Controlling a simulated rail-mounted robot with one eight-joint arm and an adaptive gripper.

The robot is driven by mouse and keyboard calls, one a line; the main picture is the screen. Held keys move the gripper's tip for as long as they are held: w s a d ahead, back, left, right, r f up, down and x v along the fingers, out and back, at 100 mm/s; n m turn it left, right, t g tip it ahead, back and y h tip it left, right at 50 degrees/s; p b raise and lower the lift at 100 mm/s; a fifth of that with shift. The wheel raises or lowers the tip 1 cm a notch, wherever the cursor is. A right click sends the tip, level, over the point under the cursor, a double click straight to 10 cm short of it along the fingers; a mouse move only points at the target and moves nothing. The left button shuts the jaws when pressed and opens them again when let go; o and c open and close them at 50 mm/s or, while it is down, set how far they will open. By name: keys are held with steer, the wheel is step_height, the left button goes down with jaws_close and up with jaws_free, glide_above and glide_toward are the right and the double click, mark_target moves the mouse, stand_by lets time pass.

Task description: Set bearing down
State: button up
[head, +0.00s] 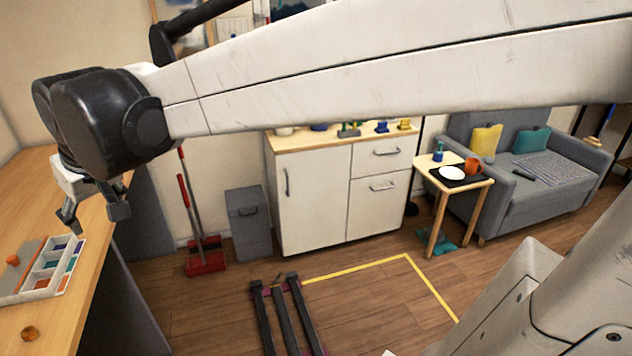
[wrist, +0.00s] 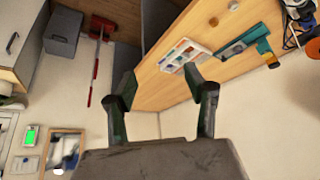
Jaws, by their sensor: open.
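My gripper (head: 94,214) hangs at the left of the head view, over the edge of the wooden bench (head: 40,200). Its two fingers are apart, with nothing seen between them; the wrist view also shows the gripper (wrist: 162,82) open and empty. A small round orange-brown piece (head: 30,333) lies on the bench near its front edge, apart from my gripper. It may be the bearing, but it is too small to tell. A white compartment tray (head: 62,283) with coloured sections lies on the bench below my gripper; it also shows in the wrist view (wrist: 172,67).
An orange piece (head: 12,260) lies beside the tray. The wrist view shows a teal tool (wrist: 245,40) and dark cables (wrist: 296,25) on the bench. A grey bin (head: 248,225), a red dustpan (head: 205,262) and a white cabinet (head: 310,200) stand beyond the bench.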

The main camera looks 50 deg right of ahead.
steer(key=s+d+f+m, duration=0.1)
steer(key=s+d+f, duration=0.2)
steer(key=s, duration=0.3)
steer(key=s+d+f+m+h, duration=0.1)
steer(key=s+d+f, duration=0.2)
steer(key=s+d, duration=0.2)
steer(key=s+d+f+t, duration=0.1)
steer(key=s+d+f, duration=0.2)
steer(key=s, duration=0.6)
steer(key=shift+d+m, duration=0.4)
